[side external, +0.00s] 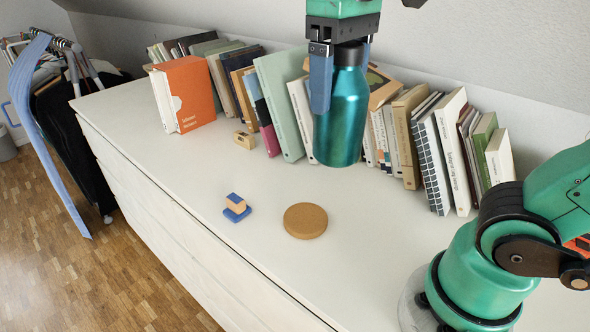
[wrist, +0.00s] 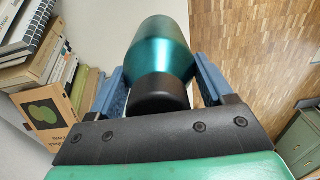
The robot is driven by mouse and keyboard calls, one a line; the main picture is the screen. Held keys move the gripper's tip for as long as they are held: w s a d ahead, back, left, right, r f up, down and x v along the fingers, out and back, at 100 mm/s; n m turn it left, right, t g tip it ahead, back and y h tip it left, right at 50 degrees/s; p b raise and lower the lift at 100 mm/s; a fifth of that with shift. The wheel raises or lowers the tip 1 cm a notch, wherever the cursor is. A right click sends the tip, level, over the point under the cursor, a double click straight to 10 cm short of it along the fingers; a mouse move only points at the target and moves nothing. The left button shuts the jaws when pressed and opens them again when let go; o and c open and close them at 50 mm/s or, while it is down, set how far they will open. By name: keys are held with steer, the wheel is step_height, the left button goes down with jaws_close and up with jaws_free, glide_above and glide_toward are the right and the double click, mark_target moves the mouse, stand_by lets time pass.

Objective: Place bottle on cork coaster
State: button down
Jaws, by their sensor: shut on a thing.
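The teal bottle (side external: 342,115) with a black cap hangs upright in my gripper (side external: 340,70), in front of the books and well above the dresser top. My gripper is shut on it near the cap. In the wrist view the bottle (wrist: 163,50) sits between the two blue fingers of my gripper (wrist: 158,88), cap toward the camera. The round cork coaster (side external: 305,220) lies flat on the white dresser top, lower in the picture and slightly left of the bottle, with nothing on it. The coaster cannot be made out in the wrist view.
A small blue and tan block piece (side external: 237,208) lies left of the coaster. A small wooden block (side external: 244,140) lies near the books. A row of books (side external: 290,105) lines the back wall. The dresser top (side external: 180,160) is clear around the coaster; its front edge drops to the floor.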

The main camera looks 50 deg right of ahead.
steer(key=w+d, duration=0.5)
steer(key=w, duration=0.3)
step_height(320, 180, down, 19)
steer(key=shift+s+a+f, duration=0.1)
steer(key=shift+a+f, duration=0.05)
steer(key=shift+f, duration=0.05)
jaws_free()
steer(key=shift+f, duration=0.15)
step_height(320, 180, up, 12)
steer(key=shift+r, duration=0.2)
stand_by(0.6)
